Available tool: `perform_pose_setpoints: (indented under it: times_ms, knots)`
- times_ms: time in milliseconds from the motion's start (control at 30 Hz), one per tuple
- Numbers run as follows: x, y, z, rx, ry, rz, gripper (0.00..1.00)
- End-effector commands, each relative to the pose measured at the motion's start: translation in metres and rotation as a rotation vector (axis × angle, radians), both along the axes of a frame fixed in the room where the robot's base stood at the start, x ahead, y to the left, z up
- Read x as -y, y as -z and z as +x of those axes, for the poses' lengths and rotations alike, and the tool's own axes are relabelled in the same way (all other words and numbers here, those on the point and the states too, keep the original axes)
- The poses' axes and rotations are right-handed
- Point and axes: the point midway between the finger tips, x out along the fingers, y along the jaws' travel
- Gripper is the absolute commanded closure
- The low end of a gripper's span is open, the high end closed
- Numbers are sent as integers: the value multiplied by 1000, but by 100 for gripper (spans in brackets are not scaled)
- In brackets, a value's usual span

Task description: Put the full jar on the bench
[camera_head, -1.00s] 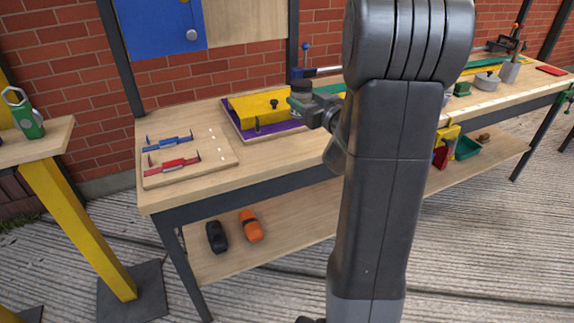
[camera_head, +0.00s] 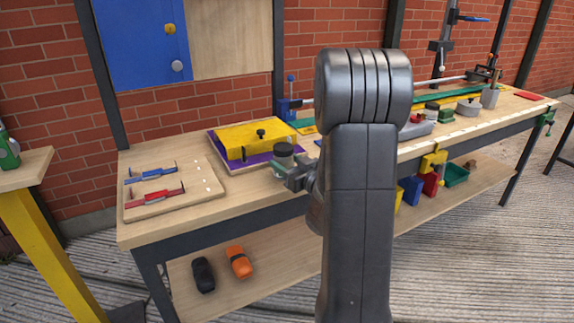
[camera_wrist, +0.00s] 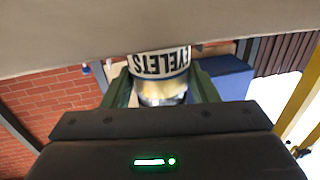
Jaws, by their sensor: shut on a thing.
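In the wrist view, the jar (camera_wrist: 160,65) sits between the two green fingers. Its white label reads EYELETS, upside down in that picture, and gold-coloured contents show through the clear part. How full it is I cannot tell.
A board with blue and red tools (camera_head: 180,190) lies at the bench's left end. A yellow box (camera_head: 250,138) stands on a purple tray behind the jar. Clamps and other tools fill the bench further right. A narrow strip of bench between board and jar is bare.

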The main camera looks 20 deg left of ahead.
Motion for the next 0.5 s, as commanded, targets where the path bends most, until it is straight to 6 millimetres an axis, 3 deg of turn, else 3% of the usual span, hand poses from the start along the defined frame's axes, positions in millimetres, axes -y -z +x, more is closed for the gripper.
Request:
perform_pose_setpoints:
  times_ms: [267,300,400,500]
  knots:
    - [0,2,0,2,0,1,76]
    - [0,1,0,1,0,0,41]
    - [0,1,0,0,0,1,25]
    - [0,1,0,0,0,1,25]
